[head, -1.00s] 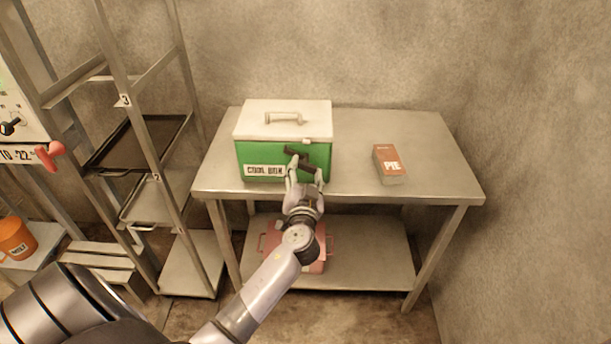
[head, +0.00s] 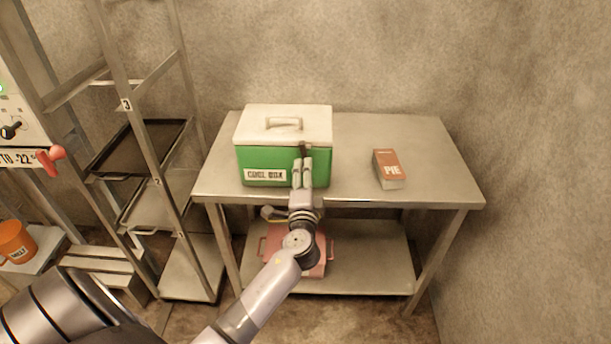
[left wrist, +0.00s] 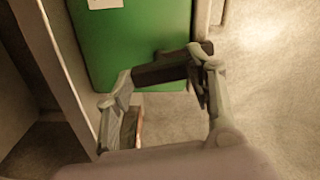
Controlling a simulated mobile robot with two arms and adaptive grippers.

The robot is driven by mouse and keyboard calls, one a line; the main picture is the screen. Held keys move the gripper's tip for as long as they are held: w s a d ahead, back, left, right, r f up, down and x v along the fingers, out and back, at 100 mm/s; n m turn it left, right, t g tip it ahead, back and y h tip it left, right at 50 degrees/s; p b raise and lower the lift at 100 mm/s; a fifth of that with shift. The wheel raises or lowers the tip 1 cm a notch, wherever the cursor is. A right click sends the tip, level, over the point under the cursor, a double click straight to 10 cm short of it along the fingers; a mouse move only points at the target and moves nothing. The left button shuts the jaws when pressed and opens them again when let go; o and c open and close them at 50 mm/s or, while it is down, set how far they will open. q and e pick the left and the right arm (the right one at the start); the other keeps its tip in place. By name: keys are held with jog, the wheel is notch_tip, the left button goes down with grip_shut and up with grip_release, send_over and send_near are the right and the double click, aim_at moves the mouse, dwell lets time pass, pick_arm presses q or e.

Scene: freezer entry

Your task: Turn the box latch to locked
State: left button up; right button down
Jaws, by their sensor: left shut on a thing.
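The green cool box (head: 262,158) with a white lid (head: 285,122) stands on the steel table, its lid down. Its dark latch (head: 304,149) is on the front face, right of the label. In the head view only the upper part shows, pointing upward. My left gripper (head: 302,169) is in front of it, its fingers lined up one behind the other. In the left wrist view the dark latch bar (left wrist: 160,71) lies between the fingertips of my left gripper (left wrist: 162,76), against the green box (left wrist: 135,38). The gripper is shut on it. My right gripper is out of view.
A PIE box (head: 388,168) lies on the table (head: 430,150) to the right, with clear top between. A pink container (head: 322,262) is on the lower shelf. A rack with a dark tray (head: 140,150) stands at left, near an orange MELT mug (head: 14,240).

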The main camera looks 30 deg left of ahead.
pick_arm(q)
jog(key=shift+m, duration=1.1)
jog(key=o, duration=1.2)
jog(key=shift+c, duration=0.2)
jog(key=v, duration=1.2)
